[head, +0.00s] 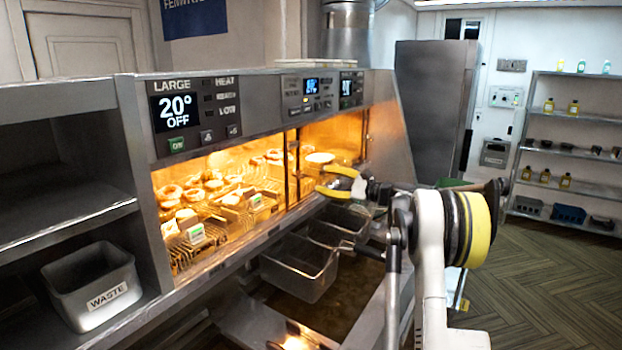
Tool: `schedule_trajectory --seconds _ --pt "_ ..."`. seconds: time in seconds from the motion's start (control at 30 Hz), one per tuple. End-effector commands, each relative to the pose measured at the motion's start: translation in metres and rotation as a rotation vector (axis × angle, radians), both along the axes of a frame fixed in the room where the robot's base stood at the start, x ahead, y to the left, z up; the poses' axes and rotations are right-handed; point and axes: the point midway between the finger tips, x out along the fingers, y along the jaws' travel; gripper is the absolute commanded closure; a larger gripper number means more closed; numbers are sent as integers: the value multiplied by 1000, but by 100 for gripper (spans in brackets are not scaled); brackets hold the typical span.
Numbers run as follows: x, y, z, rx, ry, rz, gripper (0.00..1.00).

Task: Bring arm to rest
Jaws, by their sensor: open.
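My arm, white with a black and yellow joint, rises at the right of centre in the head view. My gripper (332,182), with yellow fingers, points left in front of the lit food warmer (283,213). Its fingers are apart and nothing shows between them. It appears above the fryer baskets, though its exact height and its distance from the warmer are hard to tell.
Metal fryer baskets (300,272) hang below the warmer. The warmer holds several round food items on wire racks. A waste bin (92,287) stands on the left shelf. A shelf rack (570,150) stands at the far right. The wooden floor (545,280) at right is clear.

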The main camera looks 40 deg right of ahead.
Motion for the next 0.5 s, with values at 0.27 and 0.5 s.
schedule_trajectory --seconds 0.27,0.5 --pt "-17 -7 0 0 0 0 54" --pt "-16 -7 0 0 0 0 54"
